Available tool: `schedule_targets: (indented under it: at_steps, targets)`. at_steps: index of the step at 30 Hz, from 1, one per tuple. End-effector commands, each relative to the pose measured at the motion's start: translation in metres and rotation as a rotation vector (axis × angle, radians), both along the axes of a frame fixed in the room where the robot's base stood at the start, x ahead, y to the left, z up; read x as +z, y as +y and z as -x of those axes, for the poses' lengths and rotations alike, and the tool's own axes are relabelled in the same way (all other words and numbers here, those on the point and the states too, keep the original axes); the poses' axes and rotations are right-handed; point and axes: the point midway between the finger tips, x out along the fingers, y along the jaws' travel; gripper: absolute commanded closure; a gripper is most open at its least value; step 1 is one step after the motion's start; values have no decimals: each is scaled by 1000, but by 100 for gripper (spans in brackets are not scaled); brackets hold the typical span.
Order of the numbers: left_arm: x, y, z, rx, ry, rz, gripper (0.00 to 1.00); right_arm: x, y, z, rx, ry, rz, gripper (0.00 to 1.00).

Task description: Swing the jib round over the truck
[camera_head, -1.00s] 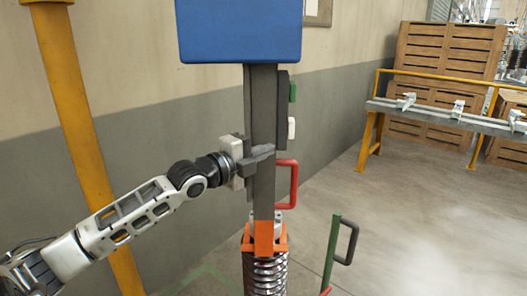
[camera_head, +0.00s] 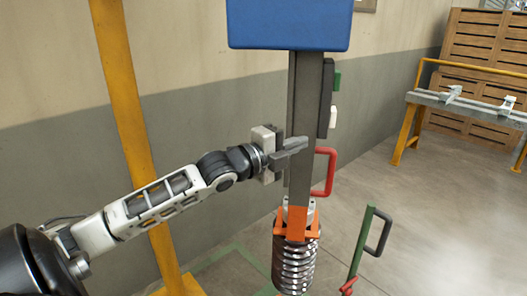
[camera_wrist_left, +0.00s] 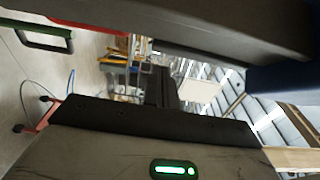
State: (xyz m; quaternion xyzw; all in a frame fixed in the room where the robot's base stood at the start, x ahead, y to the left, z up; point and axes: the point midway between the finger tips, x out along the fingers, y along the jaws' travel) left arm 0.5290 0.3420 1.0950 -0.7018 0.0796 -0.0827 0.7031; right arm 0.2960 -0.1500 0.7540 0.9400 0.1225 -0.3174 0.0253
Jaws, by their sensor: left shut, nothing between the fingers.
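A grey upright bar (camera_head: 306,110) hangs below a blue box (camera_head: 290,22) in the head view; its lower end is orange (camera_head: 297,222), above a stack of silvery rings (camera_head: 296,265). My left gripper (camera_head: 303,146) is at the bar's left side, its fingers shut with nothing between them and overlapping the bar's front; touching or apart, I cannot tell. In the left wrist view, a dark bar (camera_wrist_left: 220,25) crosses the top right, with a blue surface (camera_wrist_left: 285,83) at right. I cannot make out which part is the jib, nor a truck. My right gripper is not in view.
A red handle (camera_head: 331,172) sticks out right of the bar. A green post with a dark handle (camera_head: 362,245) stands lower right. A yellow post (camera_head: 130,130) rises behind my left arm. A bench (camera_head: 470,108) and wooden crates (camera_head: 490,45) stand at the right. Open floor lies between.

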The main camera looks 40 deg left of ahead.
Motion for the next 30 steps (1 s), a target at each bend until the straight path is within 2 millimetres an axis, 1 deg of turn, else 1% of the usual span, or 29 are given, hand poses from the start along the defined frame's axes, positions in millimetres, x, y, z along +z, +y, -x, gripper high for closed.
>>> schedule_targets:
  at_steps: [1,5,9,15,21,30]
  targets:
    - [-6,0,9,-5,6,-5,100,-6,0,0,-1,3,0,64]
    - [-6,5,28,-4,6,-2,100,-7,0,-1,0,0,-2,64]
    - [-5,10,46,-1,6,1,100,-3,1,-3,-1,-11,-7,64]
    - [-4,14,66,-2,5,2,100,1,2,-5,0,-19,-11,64]
    - [-2,16,76,-3,2,1,100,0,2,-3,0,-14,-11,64]
    - [-2,17,78,-2,3,3,100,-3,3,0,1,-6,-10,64]
